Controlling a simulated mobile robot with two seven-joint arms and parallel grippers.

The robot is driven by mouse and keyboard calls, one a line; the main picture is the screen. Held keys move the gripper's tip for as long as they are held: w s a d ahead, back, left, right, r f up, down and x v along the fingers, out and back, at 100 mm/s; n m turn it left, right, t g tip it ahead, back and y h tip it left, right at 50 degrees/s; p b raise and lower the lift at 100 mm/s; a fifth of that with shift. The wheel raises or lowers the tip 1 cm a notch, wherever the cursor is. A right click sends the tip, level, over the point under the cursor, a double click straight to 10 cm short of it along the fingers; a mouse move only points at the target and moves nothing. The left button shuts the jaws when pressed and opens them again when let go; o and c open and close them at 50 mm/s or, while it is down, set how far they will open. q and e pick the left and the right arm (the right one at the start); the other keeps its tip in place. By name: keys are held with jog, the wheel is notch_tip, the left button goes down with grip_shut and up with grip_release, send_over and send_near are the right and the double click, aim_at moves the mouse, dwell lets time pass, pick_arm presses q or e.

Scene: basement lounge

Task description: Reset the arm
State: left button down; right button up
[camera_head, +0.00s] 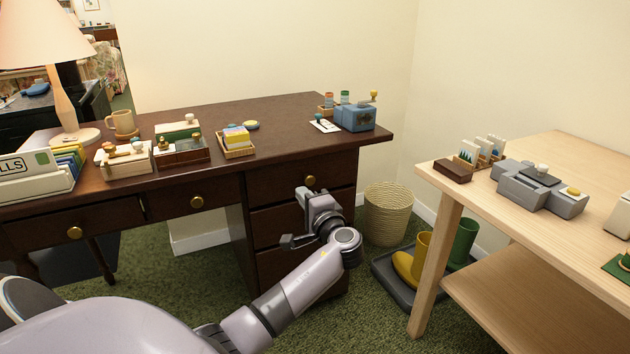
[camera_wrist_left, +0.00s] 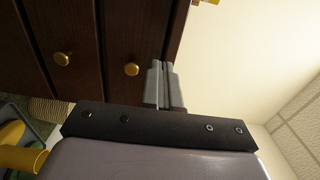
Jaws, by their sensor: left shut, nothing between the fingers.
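My left arm reaches in from the bottom of the head view, and my left gripper (camera_head: 303,192) is in front of the right-hand drawers of the dark wooden desk (camera_head: 280,115). In the left wrist view the left gripper's fingers (camera_wrist_left: 166,85) lie together, shut and empty. Brass drawer knobs show near it in the head view (camera_head: 310,181) and in the left wrist view (camera_wrist_left: 131,69). My right gripper is not in view.
A light wooden table (camera_head: 560,150) stands at the right with grey devices on it. A wicker basket (camera_head: 388,215) and a dark tray (camera_head: 393,282) with yellow and green boots sit on the green carpet. A lamp (camera_head: 65,100) and several small boxes stand on the desk.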

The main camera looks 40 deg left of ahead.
pick_arm(q)
jog(key=shift+d, duration=0.15)
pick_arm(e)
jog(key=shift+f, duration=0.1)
